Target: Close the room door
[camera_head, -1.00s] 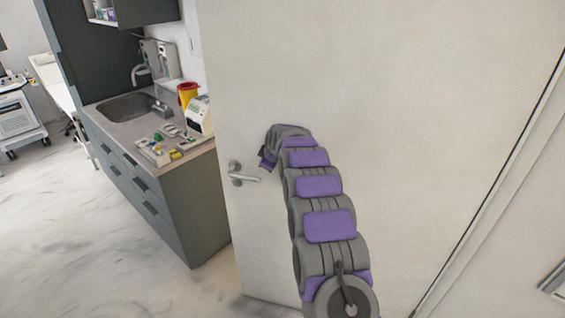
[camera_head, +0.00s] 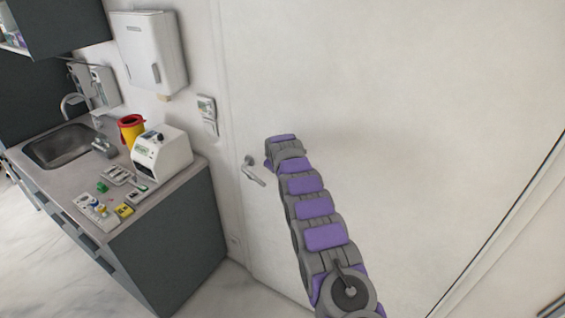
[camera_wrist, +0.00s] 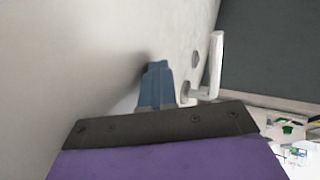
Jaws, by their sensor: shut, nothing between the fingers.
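The white room door (camera_head: 400,110) fills the middle and right of the head view. Its left edge stands close to the wall beside the counter; I cannot tell whether it is latched. The silver lever handle (camera_head: 254,170) is near that edge, and it also shows in the wrist view (camera_wrist: 208,75). My arm reaches up to the door just right of the handle. My gripper (camera_wrist: 157,72) shows in the wrist view as blue-grey fingers, shut and empty, very near or against the door's face and left of the handle there. The head view hides the fingertips.
A grey counter (camera_head: 165,255) stands left of the door, with a sink (camera_head: 62,146), a white device (camera_head: 162,152), a yellow sharps bin (camera_head: 131,129) and small items on top. A dispenser (camera_head: 150,50) hangs on the wall. Floor (camera_head: 30,270) is free at lower left.

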